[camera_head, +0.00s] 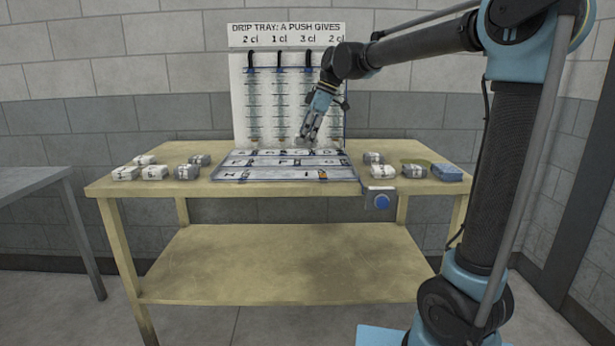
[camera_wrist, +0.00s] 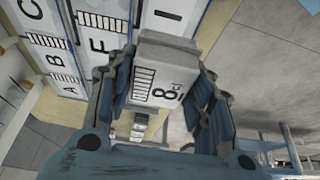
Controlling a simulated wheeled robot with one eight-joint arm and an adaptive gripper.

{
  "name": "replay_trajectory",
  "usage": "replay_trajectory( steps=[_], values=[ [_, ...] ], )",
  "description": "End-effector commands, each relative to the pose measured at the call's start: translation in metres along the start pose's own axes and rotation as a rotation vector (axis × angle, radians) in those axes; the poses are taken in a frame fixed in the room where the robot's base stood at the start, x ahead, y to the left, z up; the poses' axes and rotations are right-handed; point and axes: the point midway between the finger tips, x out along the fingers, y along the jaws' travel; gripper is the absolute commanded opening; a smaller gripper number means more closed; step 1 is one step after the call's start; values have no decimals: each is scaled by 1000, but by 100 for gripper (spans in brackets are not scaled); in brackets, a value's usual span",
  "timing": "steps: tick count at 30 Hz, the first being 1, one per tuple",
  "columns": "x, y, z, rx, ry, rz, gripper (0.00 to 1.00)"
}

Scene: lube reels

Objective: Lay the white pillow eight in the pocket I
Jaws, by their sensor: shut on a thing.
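A white pillow (camera_wrist: 165,68) marked "8 cl" is between the fingers of my gripper (camera_wrist: 163,88) in the wrist view. The fingers press on its two sides, and its printed face shows. In the head view my gripper (camera_head: 309,132) points down over the back part of the pocket tray (camera_head: 230,175), in front of the board. There the pillow is too small to make out clearly. Pocket I (camera_head: 308,174) appears in the front row of the tray, right of its middle. The tray's lettered pockets also show at left in the wrist view (camera_wrist: 42,40).
Several pillows (camera_head: 124,173) stand left of the tray. A blue button (camera_head: 382,202) sits at the table's front edge. The dispenser board (camera_head: 240,100) rises behind the tray.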

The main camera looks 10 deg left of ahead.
Motion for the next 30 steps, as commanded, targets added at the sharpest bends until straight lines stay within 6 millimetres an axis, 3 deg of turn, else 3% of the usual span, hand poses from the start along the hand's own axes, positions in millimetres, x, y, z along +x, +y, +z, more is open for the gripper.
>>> replay_trajectory(
  steps=[5,15,23,30],
  values=[
    [-7,1,-1,4,0,1,24],
    [36,2,18,6,0,2,24],
    [52,2,25,6,0,2,24],
    [80,1,36,6,0,2,24]
  ],
)
